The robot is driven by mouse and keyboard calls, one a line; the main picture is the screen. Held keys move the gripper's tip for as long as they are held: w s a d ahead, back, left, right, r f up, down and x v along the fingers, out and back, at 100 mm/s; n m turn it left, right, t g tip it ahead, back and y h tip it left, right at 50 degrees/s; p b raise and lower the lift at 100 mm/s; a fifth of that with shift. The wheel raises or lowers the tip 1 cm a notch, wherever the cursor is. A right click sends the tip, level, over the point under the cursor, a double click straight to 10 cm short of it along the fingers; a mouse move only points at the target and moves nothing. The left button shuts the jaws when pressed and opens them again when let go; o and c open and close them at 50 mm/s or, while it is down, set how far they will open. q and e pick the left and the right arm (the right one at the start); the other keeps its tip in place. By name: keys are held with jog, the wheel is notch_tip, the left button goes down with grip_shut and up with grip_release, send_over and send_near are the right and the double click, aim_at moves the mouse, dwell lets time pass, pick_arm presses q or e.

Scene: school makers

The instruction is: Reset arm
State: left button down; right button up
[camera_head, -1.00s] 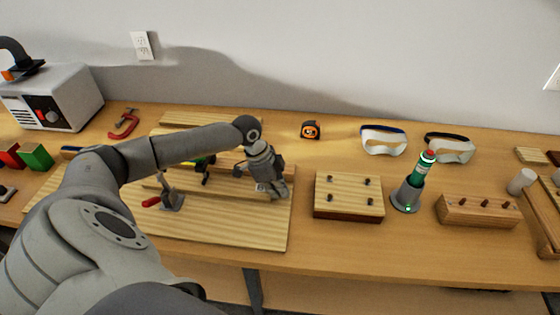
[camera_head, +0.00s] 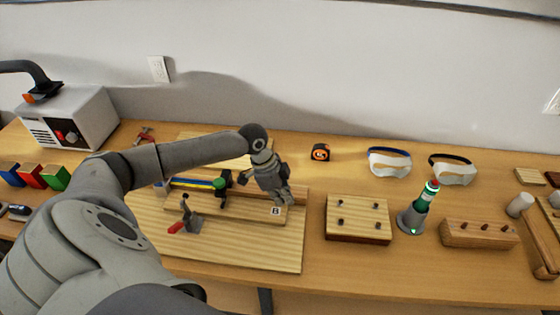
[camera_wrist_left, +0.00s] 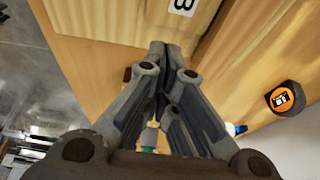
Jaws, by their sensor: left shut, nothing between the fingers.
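My left arm comes in from the left in the head view and reaches over the wooden fixture board (camera_head: 240,250). My left gripper (camera_head: 287,201) hangs over the right part of the board, close to a wooden block with a "B" label (camera_head: 276,211). In the left wrist view the left gripper (camera_wrist_left: 163,50) is shut, with its fingertips together and nothing held. My right gripper is not in view.
A red-handled toggle clamp (camera_head: 188,218) stands on the board. To the right are a pegged wooden block (camera_head: 358,218), a green tool in a grey holder (camera_head: 411,218) and another wooden block (camera_head: 480,234). A tape measure (camera_head: 320,152) and goggles (camera_head: 388,164) lie behind.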

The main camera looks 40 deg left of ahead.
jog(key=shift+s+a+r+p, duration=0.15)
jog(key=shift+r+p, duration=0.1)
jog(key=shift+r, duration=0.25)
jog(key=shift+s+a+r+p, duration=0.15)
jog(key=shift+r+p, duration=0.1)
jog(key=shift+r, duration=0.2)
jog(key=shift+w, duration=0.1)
